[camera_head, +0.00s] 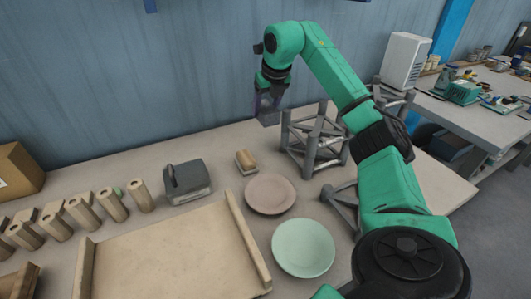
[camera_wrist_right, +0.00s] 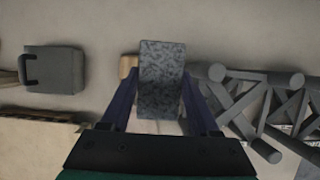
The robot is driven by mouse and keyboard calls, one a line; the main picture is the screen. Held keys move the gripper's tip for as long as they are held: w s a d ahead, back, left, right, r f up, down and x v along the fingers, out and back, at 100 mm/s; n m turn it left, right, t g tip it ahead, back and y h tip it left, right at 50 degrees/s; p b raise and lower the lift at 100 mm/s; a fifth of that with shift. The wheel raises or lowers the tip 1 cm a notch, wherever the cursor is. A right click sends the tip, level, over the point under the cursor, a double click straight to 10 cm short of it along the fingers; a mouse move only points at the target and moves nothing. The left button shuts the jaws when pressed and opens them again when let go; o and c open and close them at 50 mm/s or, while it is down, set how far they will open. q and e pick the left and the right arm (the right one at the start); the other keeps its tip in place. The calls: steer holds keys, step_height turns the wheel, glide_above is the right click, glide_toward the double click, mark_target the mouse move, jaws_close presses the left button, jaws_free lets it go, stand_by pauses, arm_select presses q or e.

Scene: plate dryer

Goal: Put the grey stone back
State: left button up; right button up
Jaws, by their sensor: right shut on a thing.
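My right gripper (camera_head: 268,104) is raised over the back of the table, left of the grey metal frame. It is shut on the grey stone (camera_wrist_right: 161,78), a speckled grey block between its two fingers in the right wrist view. In the head view the stone (camera_head: 268,117) shows only as a small dark grey piece at the fingertips. A small wooden block on a pale base (camera_head: 246,161) lies on the table below the gripper. In the wrist view this block (camera_wrist_right: 128,65) is mostly hidden behind the stone. My left gripper is not in view.
A pinkish plate (camera_head: 270,193) and a pale green plate (camera_head: 303,248) lie on the table. A grey metal frame (camera_head: 315,140) stands to the right. A dark grey handled box (camera_head: 187,182), a wooden tray (camera_head: 238,230) and several wooden pegs (camera_head: 112,205) are to the left.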

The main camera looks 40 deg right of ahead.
step_height(320, 180, down, 17)
steer(key=shift+r+b, duration=0.15)
steer(key=shift+b, duration=0.2)
steer(key=o, duration=1.2)
steer(key=shift+c, duration=0.2)
steer(key=v, duration=1.2)
steer(key=shift+b, duration=0.3)
